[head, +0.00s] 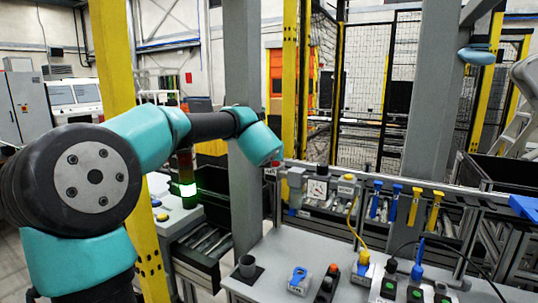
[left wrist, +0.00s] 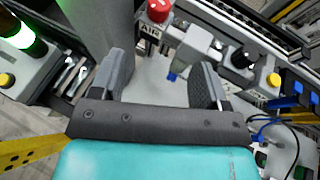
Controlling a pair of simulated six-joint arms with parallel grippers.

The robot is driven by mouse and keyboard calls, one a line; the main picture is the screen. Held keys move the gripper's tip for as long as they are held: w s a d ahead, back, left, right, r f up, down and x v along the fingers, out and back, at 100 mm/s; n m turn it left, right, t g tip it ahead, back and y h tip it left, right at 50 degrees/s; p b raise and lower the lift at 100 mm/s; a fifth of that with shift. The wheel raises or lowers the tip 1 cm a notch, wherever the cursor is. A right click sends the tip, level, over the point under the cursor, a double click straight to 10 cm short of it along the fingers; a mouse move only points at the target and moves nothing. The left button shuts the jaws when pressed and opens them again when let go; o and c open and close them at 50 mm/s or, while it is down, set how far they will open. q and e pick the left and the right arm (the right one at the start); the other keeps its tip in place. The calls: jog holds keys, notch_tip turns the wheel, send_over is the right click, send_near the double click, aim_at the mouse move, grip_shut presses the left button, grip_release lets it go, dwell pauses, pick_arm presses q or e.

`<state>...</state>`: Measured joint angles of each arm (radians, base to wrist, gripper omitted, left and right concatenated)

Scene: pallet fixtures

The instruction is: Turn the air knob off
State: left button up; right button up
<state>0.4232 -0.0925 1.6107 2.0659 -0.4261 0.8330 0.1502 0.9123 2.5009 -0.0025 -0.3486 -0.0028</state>
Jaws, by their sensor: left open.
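A small part of the red knob (head: 270,171) also shows in the head view, just below my left wrist. My left gripper (left wrist: 160,82) is open and empty, with its two dark fingers spread apart. The knob lies beyond the fingertips, apart from them. In the head view the fingers are hidden behind the teal wrist. My right gripper is in neither view.
A grey post (head: 243,200) stands close to my left arm.

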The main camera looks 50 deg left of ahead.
pick_arm(q)
notch_tip(320, 180, down, 7)
jog(key=s+n+t+y, duration=0.1)
jog(key=n+t+y, duration=0.1)
jog(key=n, duration=3.3)
jog(key=shift+d+n+t+y, duration=0.4)
jog(key=shift+d+t, duration=0.05)
jog(key=shift+t, duration=0.15)
jog(key=x, duration=1.7)
jog(key=shift+w+a, duration=0.15)
jog(key=shift+a, duration=0.05)
